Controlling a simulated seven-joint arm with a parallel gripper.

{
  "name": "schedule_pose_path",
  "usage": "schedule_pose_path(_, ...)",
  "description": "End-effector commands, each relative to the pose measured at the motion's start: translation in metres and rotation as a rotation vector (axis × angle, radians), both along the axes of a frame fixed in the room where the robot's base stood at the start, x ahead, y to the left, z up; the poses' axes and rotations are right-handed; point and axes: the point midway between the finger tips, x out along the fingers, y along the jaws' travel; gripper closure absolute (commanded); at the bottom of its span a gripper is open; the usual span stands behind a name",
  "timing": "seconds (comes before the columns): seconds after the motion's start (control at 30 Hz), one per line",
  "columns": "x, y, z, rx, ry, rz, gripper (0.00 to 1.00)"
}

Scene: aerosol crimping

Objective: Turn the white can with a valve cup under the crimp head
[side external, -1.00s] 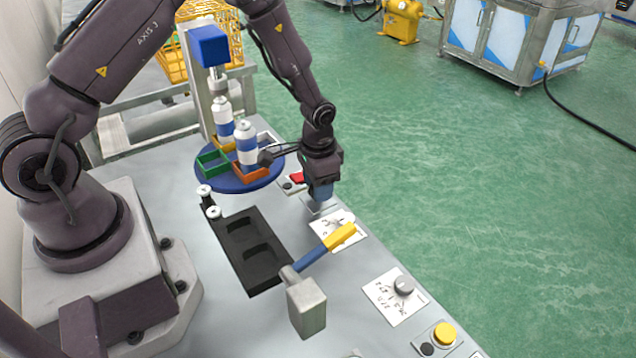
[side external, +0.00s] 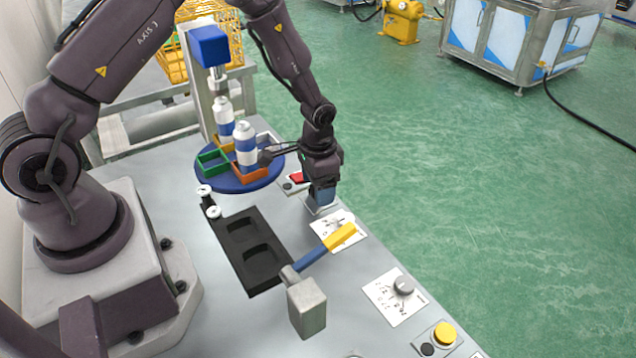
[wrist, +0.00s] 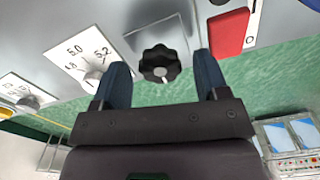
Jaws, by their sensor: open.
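Two white cans with blue bands stand upright on the blue turntable (side external: 205,182). The far can (side external: 224,117) is by the yellow nest, below the blue crimp head (side external: 208,46). The near can (side external: 246,156) is in the orange nest (side external: 250,175). I cannot tell which can carries a valve cup. The green nest (side external: 212,162) looks empty. My gripper (side external: 320,203) is at the table's right edge, pointing down, away from the cans. In the wrist view, its blue fingers are open either side of a black star knob (wrist: 160,64), apart from it.
A red switch (wrist: 229,33) is beside the knob plate. Dial plates (side external: 394,298), a yellow button (side external: 445,334) and a hammer (side external: 307,305) with a blue-yellow handle are along the near edge. A black tray (side external: 250,250) and small white round parts (side external: 214,212) are in front of the turntable.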

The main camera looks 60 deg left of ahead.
Motion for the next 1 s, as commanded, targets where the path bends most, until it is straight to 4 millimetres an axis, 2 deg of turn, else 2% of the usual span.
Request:
schedule_pose_path(0.17, 0.001, 0.0, 0.015, 0.0, -0.004, 0.001, 0.32)
schedule_pose_path(0.6, 0.001, 0.0, 0.106, 0.0, -0.005, 0.001, 0.32)
schedule_pose_path(0.8, 0.0, 0.0, 0.126, 0.001, -0.001, 0.0, 0.32)
schedule_pose_path(1.0, 0.0, 0.0, 0.13, 0.0, 0.0, 0.0, 0.32)
